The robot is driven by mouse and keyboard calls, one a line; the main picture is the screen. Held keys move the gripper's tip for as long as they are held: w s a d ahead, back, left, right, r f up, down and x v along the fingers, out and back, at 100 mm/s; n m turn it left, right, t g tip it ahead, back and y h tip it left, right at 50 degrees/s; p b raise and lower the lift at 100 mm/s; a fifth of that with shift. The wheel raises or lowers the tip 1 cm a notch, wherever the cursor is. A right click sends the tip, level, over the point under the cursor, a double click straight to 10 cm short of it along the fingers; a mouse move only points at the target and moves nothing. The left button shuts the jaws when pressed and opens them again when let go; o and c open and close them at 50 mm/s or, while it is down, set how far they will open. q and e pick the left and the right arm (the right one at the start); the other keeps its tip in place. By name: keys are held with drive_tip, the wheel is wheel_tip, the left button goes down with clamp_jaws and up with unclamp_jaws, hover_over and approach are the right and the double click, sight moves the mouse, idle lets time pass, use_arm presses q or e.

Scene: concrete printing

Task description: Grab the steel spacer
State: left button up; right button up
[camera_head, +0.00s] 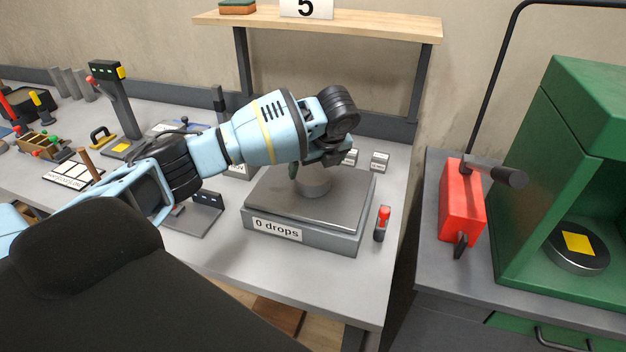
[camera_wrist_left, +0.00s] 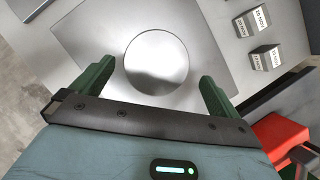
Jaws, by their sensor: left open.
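A round, shiny steel piece (camera_head: 314,185) stands on the flat plate of the device labelled "0 drops" (camera_head: 300,238). In the left wrist view the round steel piece (camera_wrist_left: 155,62) shows as a disc from above. My left gripper (camera_head: 312,168) is open over it; in the wrist view its green fingers (camera_wrist_left: 157,75) are spread to either side of the disc's near part. Two small labelled metal blocks stand behind the device, one at the right (camera_head: 380,162) and one partly hidden by the gripper (camera_head: 350,157). My right gripper is not in view.
A small red-topped object (camera_head: 383,222) stands right of the device. A wooden shelf (camera_head: 350,22) rises behind. A red box (camera_head: 461,205) and a green cabinet (camera_head: 575,110) stand on the right bench. Tools crowd the table's left side.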

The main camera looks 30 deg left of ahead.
sight(312, 173)
use_arm(q)
drive_tip(key=x, duration=0.5)
drive_tip(key=shift+s+f, duration=0.1)
drive_tip(key=shift+s, duration=0.1)
drive_tip(key=c, duration=1.8)
drive_tip(key=shift+w+r, duration=0.15)
drive_tip(key=shift+r, duration=0.2)
drive_tip(key=shift+c, duration=0.6)
drive_tip(key=shift+r, duration=0.1)
